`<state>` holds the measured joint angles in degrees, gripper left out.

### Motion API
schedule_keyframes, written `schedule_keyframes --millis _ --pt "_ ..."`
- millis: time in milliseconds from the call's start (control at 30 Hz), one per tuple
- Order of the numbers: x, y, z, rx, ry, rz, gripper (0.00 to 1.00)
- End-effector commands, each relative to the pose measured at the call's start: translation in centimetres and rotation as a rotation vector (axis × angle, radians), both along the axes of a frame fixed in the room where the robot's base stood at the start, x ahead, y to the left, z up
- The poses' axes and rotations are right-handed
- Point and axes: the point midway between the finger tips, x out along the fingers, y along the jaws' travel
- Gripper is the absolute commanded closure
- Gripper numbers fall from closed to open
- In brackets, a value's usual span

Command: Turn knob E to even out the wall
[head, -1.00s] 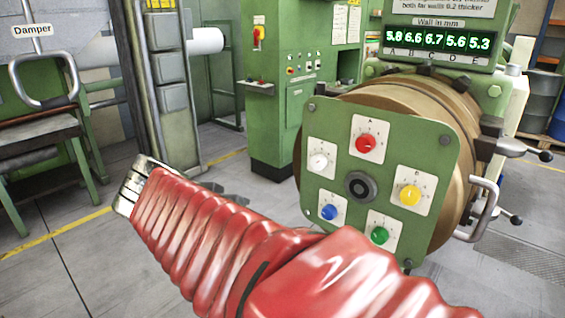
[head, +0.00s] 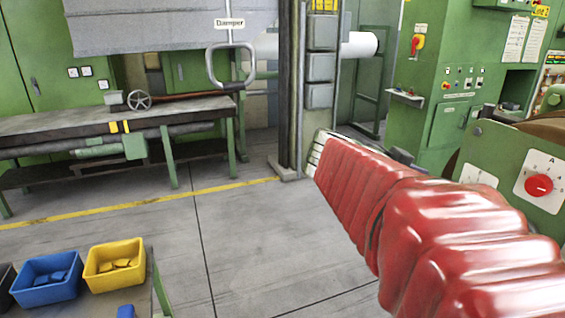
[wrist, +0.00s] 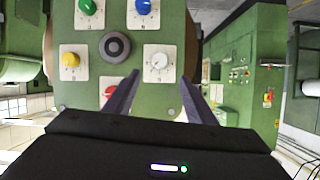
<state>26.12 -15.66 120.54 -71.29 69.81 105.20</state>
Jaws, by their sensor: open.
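The green knob plate (wrist: 122,32) shows upside down in the wrist view. The white knob (wrist: 159,63) sits on a white dial beyond my gripper (wrist: 160,77). My dark fingers are apart, one to each side of the white knob in the picture, with nothing between them; I cannot tell the gap in depth. The knob's letter is too small to read. In the head view my red-sleeved arm covers most of the plate; the red knob (head: 539,186), marked A, shows at the right edge. The wall readout is out of view.
Around the white knob in the wrist view are the blue (wrist: 143,6), green (wrist: 88,7) and yellow (wrist: 70,60) knobs and a dark hub (wrist: 115,46). Blue (head: 46,290) and yellow (head: 114,274) bins stand lower left in the head view. The floor between is clear.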

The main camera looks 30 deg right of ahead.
Motion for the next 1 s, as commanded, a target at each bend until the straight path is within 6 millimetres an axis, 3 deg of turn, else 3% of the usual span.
schedule_keyframes --millis 267,1000 --pt "-0.5 -2.0 -0.9 0.001 0.003 -0.004 0.50" --pt "-2.0 -10.5 -4.5 0.002 0.002 -0.003 0.50"
